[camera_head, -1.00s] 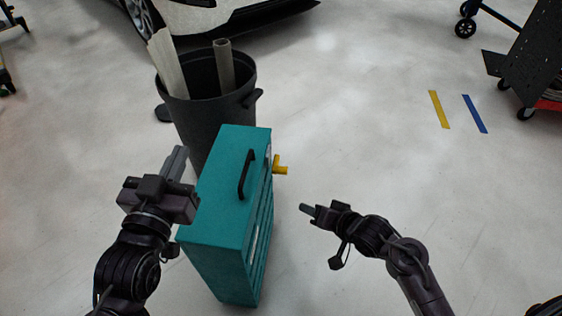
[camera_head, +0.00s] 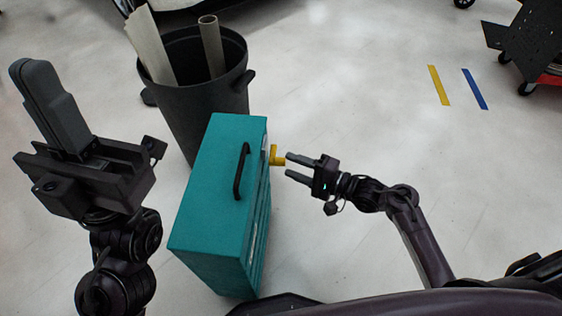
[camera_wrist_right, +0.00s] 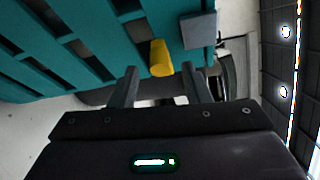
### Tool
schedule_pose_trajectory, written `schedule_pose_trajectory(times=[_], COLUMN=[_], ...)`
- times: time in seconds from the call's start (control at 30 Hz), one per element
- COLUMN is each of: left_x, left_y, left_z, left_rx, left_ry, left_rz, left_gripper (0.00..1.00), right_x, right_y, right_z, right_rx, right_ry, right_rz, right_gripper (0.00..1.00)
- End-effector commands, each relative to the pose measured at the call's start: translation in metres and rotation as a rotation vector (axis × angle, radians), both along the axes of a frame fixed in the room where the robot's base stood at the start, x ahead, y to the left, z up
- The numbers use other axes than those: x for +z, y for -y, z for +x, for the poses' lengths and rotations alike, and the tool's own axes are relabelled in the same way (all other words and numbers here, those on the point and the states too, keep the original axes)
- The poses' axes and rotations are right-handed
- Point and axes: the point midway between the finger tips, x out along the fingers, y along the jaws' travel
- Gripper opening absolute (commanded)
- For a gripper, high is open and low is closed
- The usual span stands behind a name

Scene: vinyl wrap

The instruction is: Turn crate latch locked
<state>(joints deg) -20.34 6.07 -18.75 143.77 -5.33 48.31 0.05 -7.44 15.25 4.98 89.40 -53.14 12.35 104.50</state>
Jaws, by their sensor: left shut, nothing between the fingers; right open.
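The teal crate (camera_head: 215,190) stands on the floor at the centre, with a black handle (camera_head: 241,172) on its top face. The yellow latch (camera_head: 276,157) sticks out from the crate's right side. In the right wrist view the latch (camera_wrist_right: 160,58) appears just beyond and between the finger tips. My right gripper (camera_head: 288,167) is open, its fingers pointing left at the latch, with nothing held. It also shows in the right wrist view (camera_wrist_right: 163,88). Whether a finger touches the latch I cannot tell. My left gripper (camera_head: 45,95) is shut and empty, raised left of the crate, pointing away from it.
A black bin (camera_head: 205,105) with upright rolls stands close behind the crate. A dark cart (camera_head: 530,45) stands at the far right. Yellow and blue tape strips (camera_head: 439,86) lie on the floor. The floor right of the crate is open.

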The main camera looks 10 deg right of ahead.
Motion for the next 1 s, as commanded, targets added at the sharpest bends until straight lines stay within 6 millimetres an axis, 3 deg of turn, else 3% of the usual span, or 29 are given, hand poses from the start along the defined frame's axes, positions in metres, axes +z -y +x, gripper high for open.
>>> schedule_pose_trajectory(times=[0.23, 0.63, 0.93, 1.0], left_x=[-0.007, -0.007, -0.007, -0.007], left_y=[-0.001, -0.001, -0.001, -0.001], left_z=[-0.004, -0.004, -0.004, -0.004], left_rx=[0.000, 0.000, 0.001, 0.001], left_ry=[0.040, 0.042, 0.041, 0.041], left_rz=[-0.008, -0.006, -0.006, -0.006], left_gripper=[0.00, 0.00, 0.00, 0.00], right_x=[-0.004, -0.003, -0.004, -0.004], right_y=[-0.027, -0.033, -0.033, -0.033], right_z=[0.023, 0.027, 0.027, 0.027], right_rx=[0.001, 0.001, 0.001, 0.001], right_ry=[0.002, 0.002, 0.000, 0.000], right_rz=[0.001, -0.001, -0.001, -0.001], right_gripper=[0.43, 0.42, 0.03, 0.00])
